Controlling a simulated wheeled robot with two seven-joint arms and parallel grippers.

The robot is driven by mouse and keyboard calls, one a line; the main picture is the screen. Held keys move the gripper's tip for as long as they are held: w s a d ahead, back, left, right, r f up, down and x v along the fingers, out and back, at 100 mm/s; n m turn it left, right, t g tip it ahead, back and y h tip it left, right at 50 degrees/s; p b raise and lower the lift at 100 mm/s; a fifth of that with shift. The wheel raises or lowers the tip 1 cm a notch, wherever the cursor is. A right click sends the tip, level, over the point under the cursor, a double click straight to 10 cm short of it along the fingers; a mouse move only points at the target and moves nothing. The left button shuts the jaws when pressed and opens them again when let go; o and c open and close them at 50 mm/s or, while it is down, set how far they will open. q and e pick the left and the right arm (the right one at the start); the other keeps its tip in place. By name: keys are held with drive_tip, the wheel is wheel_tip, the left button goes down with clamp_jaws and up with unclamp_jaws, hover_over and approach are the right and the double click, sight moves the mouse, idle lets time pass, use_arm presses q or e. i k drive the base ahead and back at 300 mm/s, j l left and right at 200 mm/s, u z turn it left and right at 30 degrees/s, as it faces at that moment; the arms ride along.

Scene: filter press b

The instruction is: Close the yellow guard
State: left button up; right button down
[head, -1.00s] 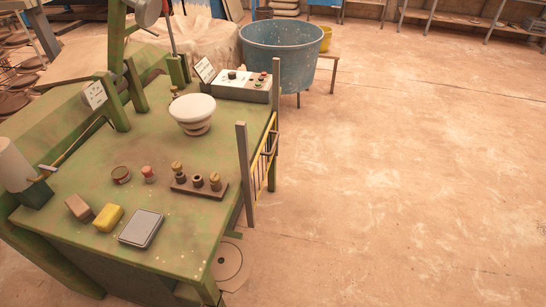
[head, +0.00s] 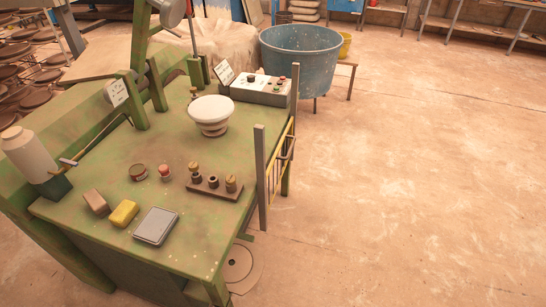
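The yellow guard (head: 279,163) is a barred yellow frame at the right side of the green press table (head: 150,235). It hangs between two grey upright posts, a near post (head: 261,178) and a far post (head: 295,95). A dark handle (head: 288,148) shows on its outer face. The guard sits low, beside the table's right edge, with the upper part of the posts bare above it. Neither of my grippers is in the head view.
On the table are a white bowl (head: 210,112), a control box (head: 262,88), a wooden block with weights (head: 214,186), a yellow sponge (head: 123,213) and a grey pad (head: 156,226). A blue tub (head: 312,52) stands behind. The floor (head: 420,190) to the right is clear.

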sight(291, 122)
drive_tip(key=i+l+u, duration=0.1)
drive_tip(key=u, duration=0.3)
drive_tip(key=l+u, duration=0.6)
drive_tip(key=u, duration=0.25)
drive_tip(key=l+u, duration=0.1)
drive_tip(key=l, duration=0.45)
drive_tip(key=k+l+u, duration=0.1)
drive_tip(key=l, duration=0.4)
drive_tip(key=k+l+u, duration=0.1)
drive_tip(key=l, duration=0.45)
